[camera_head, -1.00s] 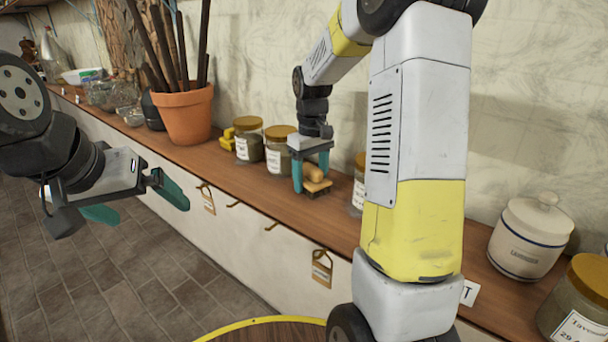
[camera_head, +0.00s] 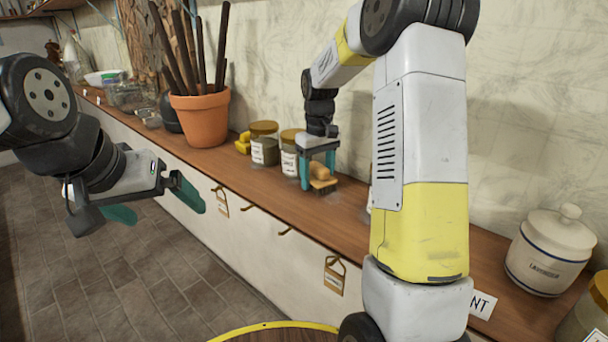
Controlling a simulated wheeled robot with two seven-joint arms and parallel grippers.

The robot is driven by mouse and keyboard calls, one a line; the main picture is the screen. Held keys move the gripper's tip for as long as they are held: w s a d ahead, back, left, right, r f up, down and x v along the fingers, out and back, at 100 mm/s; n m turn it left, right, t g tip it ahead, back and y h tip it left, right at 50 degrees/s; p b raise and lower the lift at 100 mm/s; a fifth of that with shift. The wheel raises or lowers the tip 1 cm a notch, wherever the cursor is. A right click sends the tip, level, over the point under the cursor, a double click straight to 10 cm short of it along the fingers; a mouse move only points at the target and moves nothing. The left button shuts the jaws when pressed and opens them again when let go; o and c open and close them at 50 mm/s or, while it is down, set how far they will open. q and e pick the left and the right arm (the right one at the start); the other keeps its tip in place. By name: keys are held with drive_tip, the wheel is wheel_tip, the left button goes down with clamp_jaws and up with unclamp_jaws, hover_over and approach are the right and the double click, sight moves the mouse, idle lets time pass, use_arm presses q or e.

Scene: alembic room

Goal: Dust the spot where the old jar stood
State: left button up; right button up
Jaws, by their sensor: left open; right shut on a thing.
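My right gripper (camera_head: 319,177) is shut on a small brush with a tan wooden handle (camera_head: 320,172) and a dark underside. It holds the brush low at the wooden shelf (camera_head: 258,192), just right of two labelled jars with mustard lids. The nearer jar (camera_head: 290,160) stands close beside the gripper, and the other jar (camera_head: 265,150) is to its left. Whether the bristles touch the wood is hard to tell. My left gripper (camera_head: 150,203) is open and empty, in front of the shelf over the floor. My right arm hides part of the shelf.
A terracotta pot (camera_head: 203,118) of dark sticks and a yellow object (camera_head: 243,143) stand left of the jars. A white lidded crock (camera_head: 550,250) and another jar (camera_head: 590,315) stand at the right. Tags (camera_head: 334,276) hang on hooks along the shelf front.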

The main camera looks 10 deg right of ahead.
sight(341, 194)
drive_tip(key=shift+w+d, duration=0.4)
drive_tip(key=shift+d, duration=0.15)
drive_tip(key=shift+s+d+f, duration=0.15)
drive_tip(key=shift+s+d, duration=0.8)
drive_tip(key=shift+s, duration=0.3)
drive_tip(key=shift+s+d+f, duration=0.1)
drive_tip(key=shift+s+d, duration=0.8)
drive_tip(key=shift+s, duration=0.3)
drive_tip(key=shift+s+d, duration=0.3)
drive_tip(key=shift+s, duration=0.1)
drive_tip(key=shift+c, duration=0.6)
drive_tip(key=shift+s+d, duration=0.9)
drive_tip(key=shift+s, duration=0.3)
drive_tip(key=shift+w+a+r, duration=0.15)
drive_tip(key=shift+w+a, duration=0.4)
drive_tip(key=shift+w, duration=0.25)
drive_tip(key=shift+w+a+r, duration=0.15)
drive_tip(key=shift+w+a, duration=0.4)
drive_tip(key=shift+w, duration=0.2)
drive_tip(key=shift+w+a+f, duration=0.15)
drive_tip(key=shift+w+a, duration=0.85)
drive_tip(key=shift+w, duration=0.25)
drive_tip(key=shift+w+a+f, duration=0.15)
drive_tip(key=shift+w+a, duration=0.85)
drive_tip(key=shift+w, duration=0.25)
drive_tip(key=shift+r, duration=3.05)
